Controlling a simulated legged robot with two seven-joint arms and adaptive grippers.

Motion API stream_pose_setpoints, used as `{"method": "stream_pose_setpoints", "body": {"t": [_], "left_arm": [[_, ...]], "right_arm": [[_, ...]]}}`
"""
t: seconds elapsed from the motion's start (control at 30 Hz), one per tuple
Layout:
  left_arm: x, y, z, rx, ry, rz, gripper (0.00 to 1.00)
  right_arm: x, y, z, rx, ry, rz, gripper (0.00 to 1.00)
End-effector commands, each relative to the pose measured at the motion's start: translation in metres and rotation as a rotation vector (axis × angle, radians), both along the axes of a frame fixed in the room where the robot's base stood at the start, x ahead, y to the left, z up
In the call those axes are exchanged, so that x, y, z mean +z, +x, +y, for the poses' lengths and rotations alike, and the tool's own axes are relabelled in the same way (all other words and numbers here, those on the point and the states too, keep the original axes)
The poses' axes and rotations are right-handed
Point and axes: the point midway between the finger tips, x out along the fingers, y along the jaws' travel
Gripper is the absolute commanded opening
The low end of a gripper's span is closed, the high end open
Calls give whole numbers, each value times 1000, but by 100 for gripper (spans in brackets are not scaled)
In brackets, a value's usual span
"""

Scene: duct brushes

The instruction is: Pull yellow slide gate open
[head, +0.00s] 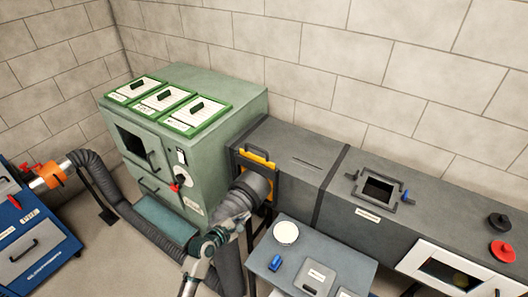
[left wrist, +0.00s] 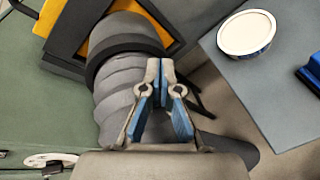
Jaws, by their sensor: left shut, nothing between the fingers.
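The yellow slide gate (head: 259,162) sits in a dark frame between the green cabinet and the grey duct. A black handle shows at its top. In the left wrist view a yellow part of the gate (left wrist: 68,28) shows at the upper left, behind the grey hose collar. My left gripper (head: 245,215) is shut and empty, in front of and below the gate, over the hose. In the left wrist view its fingertips (left wrist: 160,65) meet in front of the ribbed grey hose (left wrist: 115,85). Whether they touch the hose I cannot tell. My right gripper is not in view.
The green cabinet (head: 235,110) stands left of the gate. The grey duct (head: 300,150) runs right along the wall. A grey table (head: 330,250) with a round white-topped tin (head: 286,233) and a blue item (head: 275,263) is close on the right. A blue machine (head: 35,250) stands far left.

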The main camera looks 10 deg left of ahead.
Motion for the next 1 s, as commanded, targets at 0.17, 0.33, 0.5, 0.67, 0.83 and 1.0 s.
{"method": "stream_pose_setpoints", "body": {"t": [0.17, 0.33, 0.5, 0.67, 0.83, 1.0], "left_arm": [[49, 34, 13, 87, -311, -12, 0], [90, 61, 29, 145, -605, -15, 0], [117, 78, 41, 173, -809, -12, 0], [123, 80, 44, 177, -855, -11, 0], [123, 80, 43, 176, -852, -11, 0], [123, 86, 40, 175, -851, -11, 0]], "right_arm": [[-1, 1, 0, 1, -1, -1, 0], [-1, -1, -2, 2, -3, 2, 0], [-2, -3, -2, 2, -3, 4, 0], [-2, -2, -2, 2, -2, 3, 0], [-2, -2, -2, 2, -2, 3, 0], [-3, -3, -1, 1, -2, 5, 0]]}}
